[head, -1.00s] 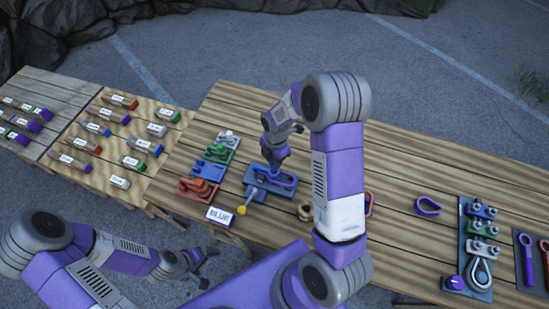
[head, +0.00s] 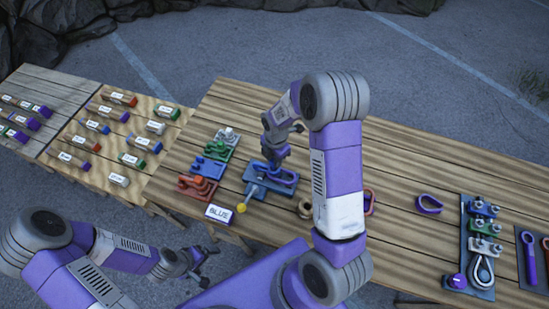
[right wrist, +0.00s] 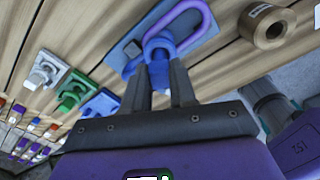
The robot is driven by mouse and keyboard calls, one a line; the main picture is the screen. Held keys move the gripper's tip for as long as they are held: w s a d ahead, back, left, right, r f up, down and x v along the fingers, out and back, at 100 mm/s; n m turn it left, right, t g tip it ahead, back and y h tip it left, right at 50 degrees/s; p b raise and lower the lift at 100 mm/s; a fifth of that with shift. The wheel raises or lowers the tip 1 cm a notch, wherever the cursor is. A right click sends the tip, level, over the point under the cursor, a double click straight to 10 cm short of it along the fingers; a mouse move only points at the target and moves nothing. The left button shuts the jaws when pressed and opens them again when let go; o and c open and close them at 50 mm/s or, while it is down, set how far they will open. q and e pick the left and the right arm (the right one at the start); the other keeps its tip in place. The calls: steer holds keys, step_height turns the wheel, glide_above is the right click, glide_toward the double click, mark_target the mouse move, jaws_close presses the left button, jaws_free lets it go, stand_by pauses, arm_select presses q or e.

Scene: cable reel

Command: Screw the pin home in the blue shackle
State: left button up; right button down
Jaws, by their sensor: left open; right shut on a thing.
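The blue shackle (right wrist: 160,45) stands on a blue plate (right wrist: 122,55) in the right wrist view, with a purple loop (right wrist: 205,20) beside and behind it. My right gripper (right wrist: 163,72) points at the shackle. Its fingers are shut on a blue part that I take for the pin, and they hide most of it. In the head view my right gripper (head: 276,160) is over the blue plate (head: 262,190) and covers much of the shackle. How deep the pin sits cannot be seen. My left gripper (head: 196,268) is open and empty, in front of the table.
Green, blue and red shackle plates (head: 197,188) stand left. A tan ring (head: 305,209) lies right. Bare planks lie behind the gripper.

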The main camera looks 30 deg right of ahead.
steer(key=shift+f+b, duration=0.75)
steer(key=shift+f, duration=0.1)
stand_by(0.4)
steer(key=c, duration=1.5)
jaws_free()
jaws_close()
